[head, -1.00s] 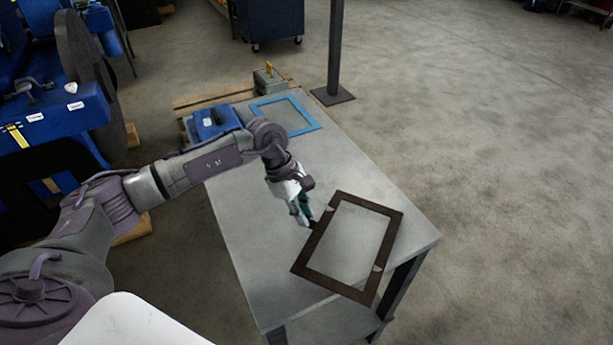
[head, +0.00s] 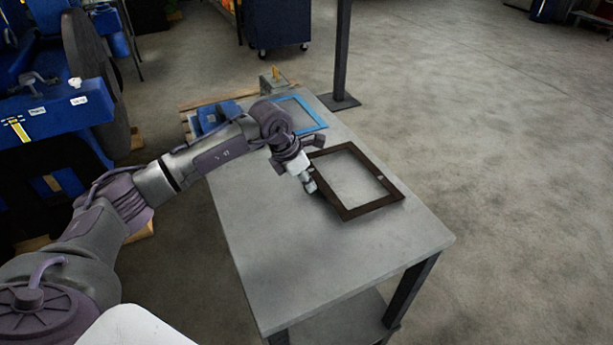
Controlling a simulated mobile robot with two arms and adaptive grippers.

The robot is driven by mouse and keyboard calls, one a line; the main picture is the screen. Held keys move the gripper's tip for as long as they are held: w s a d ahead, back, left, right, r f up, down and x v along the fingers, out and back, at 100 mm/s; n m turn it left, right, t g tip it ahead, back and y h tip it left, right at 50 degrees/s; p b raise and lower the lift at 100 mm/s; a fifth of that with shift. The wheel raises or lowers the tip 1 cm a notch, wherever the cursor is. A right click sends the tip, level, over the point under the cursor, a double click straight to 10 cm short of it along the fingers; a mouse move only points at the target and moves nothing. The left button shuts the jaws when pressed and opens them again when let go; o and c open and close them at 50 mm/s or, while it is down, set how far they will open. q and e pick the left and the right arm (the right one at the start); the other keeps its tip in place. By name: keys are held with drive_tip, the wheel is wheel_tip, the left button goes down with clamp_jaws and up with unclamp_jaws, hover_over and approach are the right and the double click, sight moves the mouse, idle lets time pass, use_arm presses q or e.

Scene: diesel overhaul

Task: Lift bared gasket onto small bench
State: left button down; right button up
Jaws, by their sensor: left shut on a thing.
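The dark brown rectangular frame gasket (head: 377,205) is over the right side of the small grey bench (head: 290,265). My left gripper (head: 312,189) is shut on its left edge. The frame's near edge looks slightly above the bench top, with a shadow under it; I cannot tell whether any part touches. The fingertips are partly hidden by the gripper body. My right gripper is not in view.
A blue rectangular frame (head: 308,112) lies at the bench's far end, partly behind my arm. A blue object (head: 214,115) and a small grey box (head: 272,80) are near it. A dark post (head: 342,55) stands behind the bench. The bench's near half is clear.

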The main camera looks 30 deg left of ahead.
use_arm(q)
wheel_tip(320, 180, down, 2)
drive_tip(key=shift+f+b, duration=0.15)
drive_tip(key=shift+b, duration=0.25)
drive_tip(key=c, duration=1)
unclamp_jaws()
drive_tip(key=shift+c, duration=0.2)
drive_tip(key=shift+s, duration=0.1)
drive_tip(key=shift+a+r, duration=0.2)
drive_tip(key=shift+r, duration=0.25)
drive_tip(key=v, duration=1.1)
drive_tip(key=shift+s, duration=0.15)
